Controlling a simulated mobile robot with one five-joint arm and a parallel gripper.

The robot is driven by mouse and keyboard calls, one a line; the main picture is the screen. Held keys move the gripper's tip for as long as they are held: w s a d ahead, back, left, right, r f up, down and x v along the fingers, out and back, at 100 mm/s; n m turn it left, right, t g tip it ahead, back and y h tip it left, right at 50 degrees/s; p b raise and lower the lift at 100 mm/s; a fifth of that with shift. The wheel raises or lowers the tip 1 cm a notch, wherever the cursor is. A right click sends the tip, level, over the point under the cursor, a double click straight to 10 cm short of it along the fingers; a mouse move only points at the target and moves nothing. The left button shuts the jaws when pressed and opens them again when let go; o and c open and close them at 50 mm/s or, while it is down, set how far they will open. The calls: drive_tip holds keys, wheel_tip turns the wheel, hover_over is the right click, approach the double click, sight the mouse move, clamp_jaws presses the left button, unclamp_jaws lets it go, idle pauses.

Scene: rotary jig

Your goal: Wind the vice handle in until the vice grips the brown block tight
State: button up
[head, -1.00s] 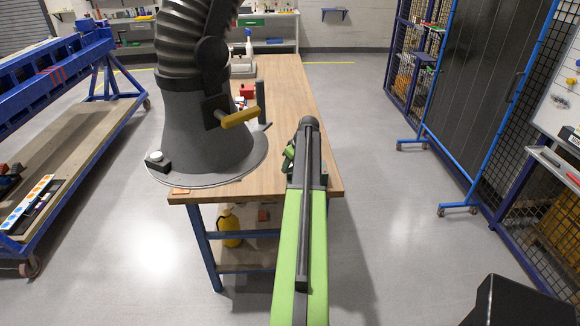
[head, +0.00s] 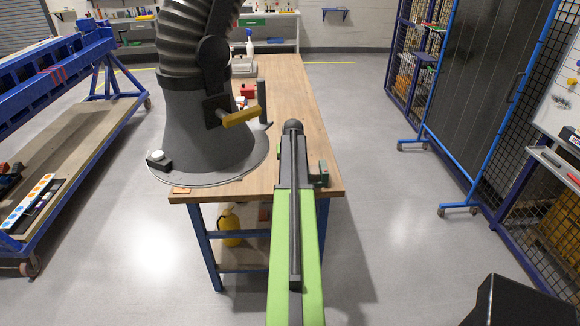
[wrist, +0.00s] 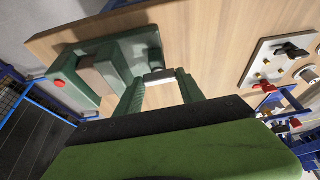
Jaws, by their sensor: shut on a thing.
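The green vice (wrist: 140,45) is on the wooden bench at the upper left of the wrist view. The brown block (wrist: 97,75) sits between its jaws; I cannot tell whether a gap is left beside it. My gripper (wrist: 158,80) has its two green fingers shut on the pale grey vice handle (wrist: 156,75). In the head view my green and black arm reaches over the bench's front edge and hides the handle and most of the vice. A small part of the vice (head: 321,174) shows just right of the arm.
The wooden bench (head: 295,95) has a large dark cone-shaped machine (head: 207,130) standing left of my arm. In the wrist view a white plate with knobs (wrist: 278,55) lies to the right. Open floor lies right of the bench.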

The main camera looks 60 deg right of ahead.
drive_tip(key=shift+m+g+h, duration=0.3)
drive_tip(key=shift+m, duration=0.7)
drive_tip(key=shift+d, duration=0.1)
drive_tip(key=o, duration=1.4)
drive_tip(key=shift+c, duration=0.2)
drive_tip(key=shift+a+r+p, duration=0.25)
drive_tip(key=shift+r+p, duration=0.3)
drive_tip(key=p+v, duration=1.5)
drive_tip(key=v, duration=0.1)
drive_tip(key=shift+r, duration=0.15)
